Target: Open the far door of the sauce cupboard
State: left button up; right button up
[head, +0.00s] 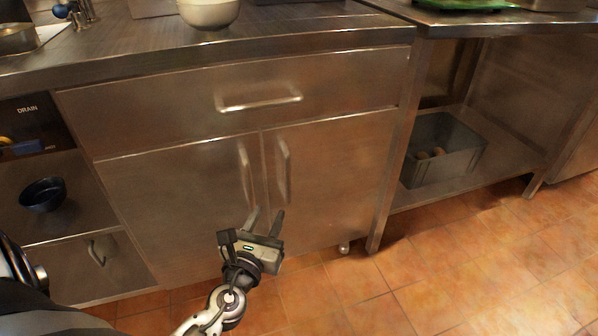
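A steel cupboard stands in front of me with two doors side by side under a wide drawer (240,95). The left door (165,205) and the right door (345,175) both look shut. The left door has an upright bar handle (245,172) near the middle seam, and the right door has a matching handle (283,168) just across the seam. My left gripper (266,216) is open, its two fingers apart and pointing up at the doors, just below the two handles. Nothing shows between the fingers. My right gripper is not in view.
The steel worktop (130,50) above carries a white bowl (209,12). At the left, a dark bowl (43,193) sits on an open shelf. At the right, a grey crate (445,150) stands on a low shelf. The tiled floor (450,265) is clear.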

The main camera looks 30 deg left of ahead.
aim_at(287, 175)
pick_arm(q)
jog(key=x, duration=1.5)
jog(key=shift+a, duration=0.1)
grip_shut()
